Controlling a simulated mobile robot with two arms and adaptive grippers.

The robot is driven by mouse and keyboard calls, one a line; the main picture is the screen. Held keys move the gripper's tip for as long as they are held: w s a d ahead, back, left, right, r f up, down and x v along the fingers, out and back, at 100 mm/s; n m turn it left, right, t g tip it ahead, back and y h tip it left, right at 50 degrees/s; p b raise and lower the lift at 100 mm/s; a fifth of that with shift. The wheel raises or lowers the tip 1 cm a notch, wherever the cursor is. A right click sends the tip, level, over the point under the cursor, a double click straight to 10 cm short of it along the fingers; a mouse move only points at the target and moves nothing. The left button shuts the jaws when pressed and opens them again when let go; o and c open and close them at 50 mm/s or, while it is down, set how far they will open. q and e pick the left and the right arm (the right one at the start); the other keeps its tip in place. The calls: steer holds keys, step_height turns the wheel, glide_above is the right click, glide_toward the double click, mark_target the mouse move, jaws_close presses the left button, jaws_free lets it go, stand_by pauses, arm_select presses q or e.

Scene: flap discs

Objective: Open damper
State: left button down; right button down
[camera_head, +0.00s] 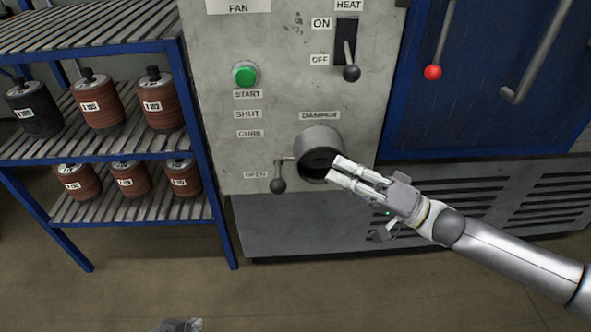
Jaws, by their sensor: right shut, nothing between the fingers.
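The damper (318,139) is a short grey pipe stub on the grey control panel, with a dark open mouth. Its lever ends in a dark ball knob (278,185) at the pipe's lower left, beside the OPEN label (256,175). The SHUT and CURE labels are higher up on the left. My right gripper (334,169) is shut and empty, its fingertips in front of the lower right of the pipe mouth. Whether they touch it I cannot tell. The lever knob is clear of the fingers. A small grey part of my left gripper (180,325) shows at the bottom edge.
The panel (283,50) also has a green START button (245,74) and a HEAT lever (351,72) pointing down at OFF. A blue door (480,100) with a red-knobbed lever (433,72) is at right. A blue rack (205,150) holding several labelled rolls stands left.

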mark_target(278, 172)
steer(key=shift+s+d+r, duration=0.1)
steer(key=shift+d+r, duration=0.1)
